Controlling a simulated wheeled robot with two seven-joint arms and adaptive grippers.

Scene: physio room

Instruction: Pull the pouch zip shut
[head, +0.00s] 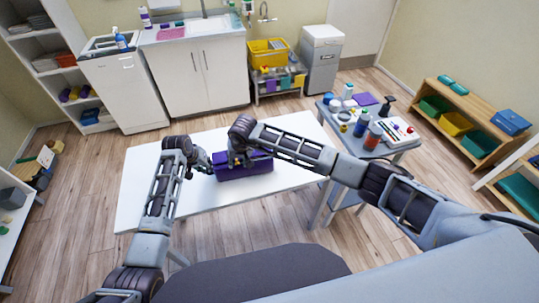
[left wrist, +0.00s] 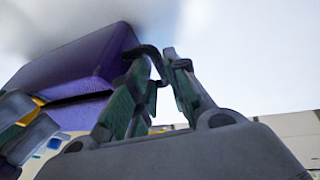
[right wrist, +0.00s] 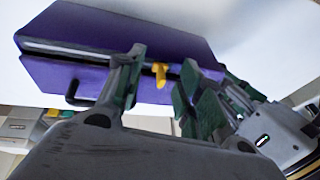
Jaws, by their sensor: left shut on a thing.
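A purple pouch (head: 243,169) lies on the white table. In the right wrist view the pouch (right wrist: 100,45) has a dark slit along its side, and a yellow zip pull (right wrist: 160,73) sticks out from it. My left gripper (head: 203,160) is at the pouch's left end. In the left wrist view its fingers (left wrist: 163,75) are shut on a black loop (left wrist: 149,51) at the pouch's end. My right gripper (head: 237,158) is at the pouch's near side. In the right wrist view its fingers (right wrist: 158,88) are apart, with the zip pull between them, seemingly not gripped.
The white table (head: 150,165) is bare around the pouch. A grey trolley (head: 375,152) with bottles and small items stands to the right. My two grippers are close together at the pouch. A sink cabinet (head: 195,75) stands at the back.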

